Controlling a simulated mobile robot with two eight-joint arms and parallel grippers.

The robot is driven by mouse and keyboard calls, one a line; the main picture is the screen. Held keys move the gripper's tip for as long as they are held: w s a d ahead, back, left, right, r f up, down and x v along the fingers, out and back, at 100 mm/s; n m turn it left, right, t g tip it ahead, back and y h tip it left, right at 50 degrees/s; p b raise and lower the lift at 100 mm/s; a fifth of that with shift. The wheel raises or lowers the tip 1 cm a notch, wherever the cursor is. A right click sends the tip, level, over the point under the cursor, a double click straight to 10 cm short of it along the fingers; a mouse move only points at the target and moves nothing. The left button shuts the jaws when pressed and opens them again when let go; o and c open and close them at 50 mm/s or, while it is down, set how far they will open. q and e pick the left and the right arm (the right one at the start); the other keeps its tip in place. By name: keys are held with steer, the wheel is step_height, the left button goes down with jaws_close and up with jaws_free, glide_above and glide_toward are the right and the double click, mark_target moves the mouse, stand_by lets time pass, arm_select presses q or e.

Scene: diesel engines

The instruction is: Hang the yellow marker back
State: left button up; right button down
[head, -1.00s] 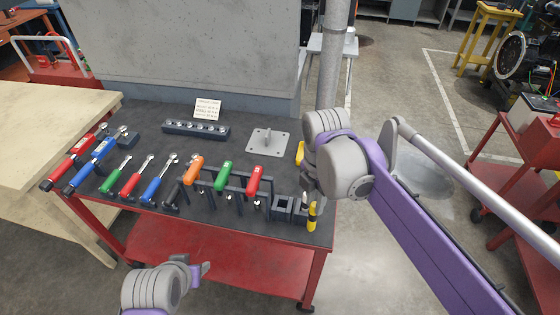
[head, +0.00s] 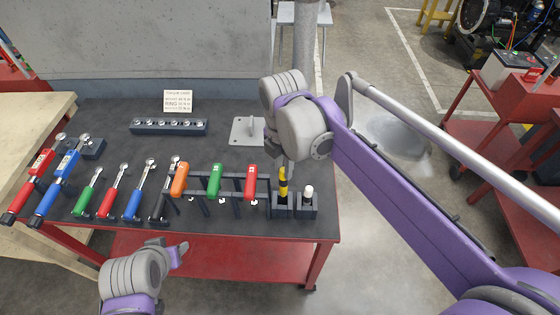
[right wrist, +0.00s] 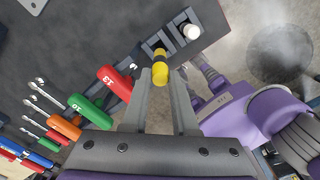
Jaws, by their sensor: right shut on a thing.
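The yellow marker (head: 283,183), with a dark band, is upright at the left slot of the dark marker holder (head: 307,212). My right gripper (head: 286,168) is shut on it from above. In the right wrist view the marker (right wrist: 160,68) sits between the two fingertips, overlapping the holder's edge (right wrist: 188,48). I cannot tell how far the marker's lower end is inside the slot. A white-capped marker (head: 308,191) stands in the right slot. My left gripper (head: 178,256) is low, in front of the table; its jaws are unclear.
Orange (head: 179,180), green (head: 214,180) and red (head: 251,182) handled tools hang on a rack left of the holder. Several wrenches lie farther left. A grey plate with a post (head: 247,130) and a socket rail (head: 168,127) are behind. The table's right edge is close to the holder.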

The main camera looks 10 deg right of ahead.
mark_target(282, 178)
arm_select(q)
steer(key=shift+g, duration=0.3)
steer(key=shift+s+f+b, duration=0.35)
steer(key=shift+f+b, duration=0.15)
steer(key=shift+f, duration=0.35)
steer(key=shift+s+f+b, duration=0.4)
steer(key=shift+f+b, duration=0.15)
steer(key=shift+f, duration=0.25)
steer(key=shift+s+f+b, duration=0.35)
steer(key=shift+f+b, duration=0.15)
steer(key=shift+f, duration=0.35)
arm_select(e)
steer(key=shift+f, duration=3.35)
arm_select(q)
steer(key=shift+s+f+b, duration=0.15)
steer(key=shift+f+b, duration=0.15)
steer(key=shift+f, duration=0.1)
arm_select(e)
steer(key=shift+a+f, duration=0.1)
steer(key=shift+f, duration=0.45)
steer(key=shift+c, duration=0.8)
jaws_free()
steer(key=shift+w+r, duration=0.1)
